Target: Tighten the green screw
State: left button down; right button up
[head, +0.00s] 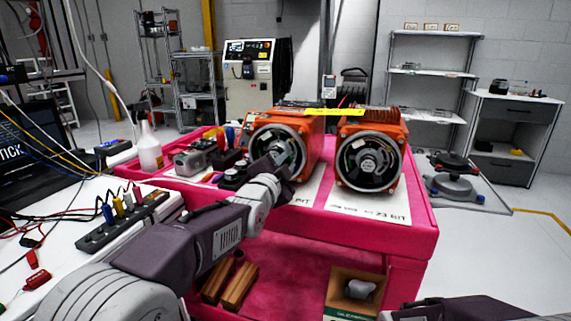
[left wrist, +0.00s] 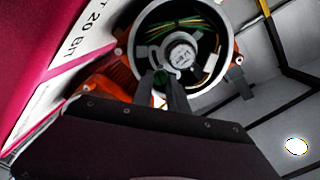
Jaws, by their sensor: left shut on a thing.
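Two orange motors with round open faces stand on the pink cart: a left motor (head: 305,135) and a right motor (head: 370,155). My left gripper (head: 277,167) is at the lower part of the left motor's open face. In the left wrist view, the motor's round housing (left wrist: 182,55) with wires and a central hub fills the upper middle. The fingers hide most of the screw. My right gripper is out of view; only part of that arm shows.
The pink cart (head: 425,225) holds small tools and a white bottle (head: 149,148) to the left. A power strip (head: 122,220) and cables lie on the white table at left. Shelves stand behind.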

pick_arm(q)
jog(key=m, duration=0.7)
jog(key=shift+f, duration=0.15)
jog(key=m, duration=0.6)
jog(key=shift+f+m, duration=0.1)
jog(key=shift+m, duration=0.2)
dwell(0.3)
jog(key=c, duration=1.4)
grip_release()
jog(key=shift+o, duration=0.5)
jog(key=shift+s, duration=0.1)
